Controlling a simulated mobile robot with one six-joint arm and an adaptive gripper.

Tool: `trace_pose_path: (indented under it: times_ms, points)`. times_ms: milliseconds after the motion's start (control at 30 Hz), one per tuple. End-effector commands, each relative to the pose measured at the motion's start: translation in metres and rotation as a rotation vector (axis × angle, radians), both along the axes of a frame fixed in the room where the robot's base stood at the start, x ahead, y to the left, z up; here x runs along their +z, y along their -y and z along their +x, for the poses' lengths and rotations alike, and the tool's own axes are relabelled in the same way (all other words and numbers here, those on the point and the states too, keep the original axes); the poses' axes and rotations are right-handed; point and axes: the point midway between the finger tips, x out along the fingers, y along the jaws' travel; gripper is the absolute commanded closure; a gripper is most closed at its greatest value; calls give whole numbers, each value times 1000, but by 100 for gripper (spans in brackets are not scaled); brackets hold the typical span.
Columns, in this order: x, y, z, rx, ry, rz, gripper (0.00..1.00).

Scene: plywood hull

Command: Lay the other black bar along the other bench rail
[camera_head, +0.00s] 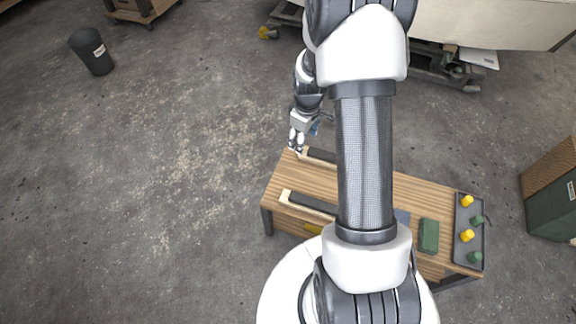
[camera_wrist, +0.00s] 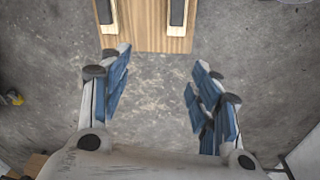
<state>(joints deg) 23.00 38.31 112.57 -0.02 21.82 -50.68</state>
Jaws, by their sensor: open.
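Two black bars lie on the wooden bench (camera_head: 400,190). One bar (camera_head: 313,203) lies along the pale near bench rail (camera_head: 285,196). The other bar (camera_head: 322,156) lies by the pale far rail (camera_head: 301,152), and my arm hides its right part. In the wrist view, the ends of both bars, left (camera_wrist: 104,11) and right (camera_wrist: 177,12), show beside pale rail pieces at the top edge. Whether they seat fully is not clear. My gripper (camera_head: 296,142) is open and empty at the bench's far left corner; its blue-padded fingers (camera_wrist: 161,62) are apart with only floor between them.
A dark tray (camera_head: 462,235) with yellow and green knobs sits at the bench's right end, beside a green block (camera_head: 429,236). A black bin (camera_head: 92,51) stands at upper left. A dark green crate (camera_head: 555,205) is at right. The left floor is clear.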

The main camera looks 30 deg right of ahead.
Motion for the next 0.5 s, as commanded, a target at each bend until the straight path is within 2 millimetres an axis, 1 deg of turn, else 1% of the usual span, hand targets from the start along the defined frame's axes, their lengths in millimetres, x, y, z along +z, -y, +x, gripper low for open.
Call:
trace_pose_path:
  times_ms: [33,67,100,133,167,200,267,300,367,400,467,500]
  points:
    - [36,-14,1,-19,28,-5,43]
    - [54,-22,-1,-37,38,-3,43]
    - [77,-32,-5,-61,53,0,43]
    - [94,-41,-8,-77,66,1,43]
    - [110,-49,-13,-95,77,4,43]
    - [130,-60,-20,-116,92,8,43]
    - [159,-77,-33,-151,115,16,43]
    - [176,-87,-44,-174,130,22,43]
    - [200,-103,-61,-208,153,33,43]
    - [214,-113,-74,-229,168,42,43]
    - [232,-128,-94,-262,191,56,43]
    - [243,-136,-109,-285,205,66,43]
